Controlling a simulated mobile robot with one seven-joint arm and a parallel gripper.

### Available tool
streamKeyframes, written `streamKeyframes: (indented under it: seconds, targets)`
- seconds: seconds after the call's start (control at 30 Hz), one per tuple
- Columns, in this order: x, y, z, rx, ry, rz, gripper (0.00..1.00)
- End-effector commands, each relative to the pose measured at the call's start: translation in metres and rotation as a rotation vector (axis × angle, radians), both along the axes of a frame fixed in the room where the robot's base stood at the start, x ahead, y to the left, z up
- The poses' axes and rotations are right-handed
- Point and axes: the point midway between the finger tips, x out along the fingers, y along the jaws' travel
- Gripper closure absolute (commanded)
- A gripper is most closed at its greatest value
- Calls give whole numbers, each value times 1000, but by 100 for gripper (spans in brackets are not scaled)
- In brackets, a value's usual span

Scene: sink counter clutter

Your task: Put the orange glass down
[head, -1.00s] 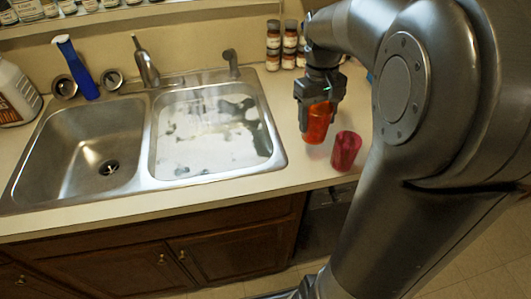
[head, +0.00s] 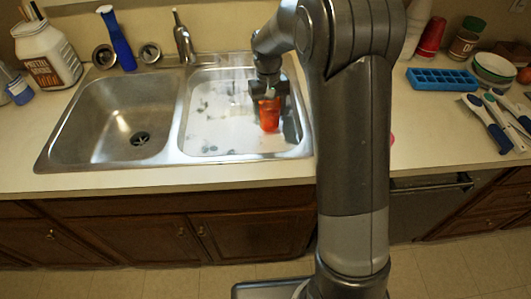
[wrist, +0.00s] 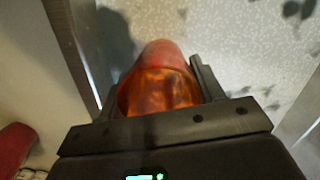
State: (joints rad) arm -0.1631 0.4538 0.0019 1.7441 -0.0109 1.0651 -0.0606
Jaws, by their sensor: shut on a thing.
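The orange glass (head: 269,114) is upright and see-through, held in my gripper (head: 267,97) over the right sink basin (head: 222,122). The wrist view shows the glass (wrist: 160,85) between the two fingers of my gripper (wrist: 158,92). The fingers are shut on it. The pale, dark-spotted surface of the right basin lies beneath the glass. I cannot tell whether the glass touches that surface.
The left basin (head: 120,125) is empty. A red-pink glass (wrist: 17,148) stands on the counter at the lower left of the wrist view. A blue ice tray (head: 441,79), bowls (head: 493,68) and several utensils (head: 486,122) crowd the right counter. A faucet (head: 183,42) stands behind the sink.

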Motion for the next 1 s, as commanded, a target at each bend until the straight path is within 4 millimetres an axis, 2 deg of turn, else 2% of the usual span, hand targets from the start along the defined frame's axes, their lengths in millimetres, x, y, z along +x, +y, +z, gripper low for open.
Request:
streamKeyframes:
  seconds: [0.13,0.4,0.67,0.87,1.0]
  targets:
    - [-5,11,-22,-1,1,33,66]
    - [-6,12,-71,-2,3,39,66]
    - [-6,12,-94,-1,0,38,66]
    - [-6,12,-120,-1,0,38,66]
    - [-5,12,-122,-1,-2,38,66]
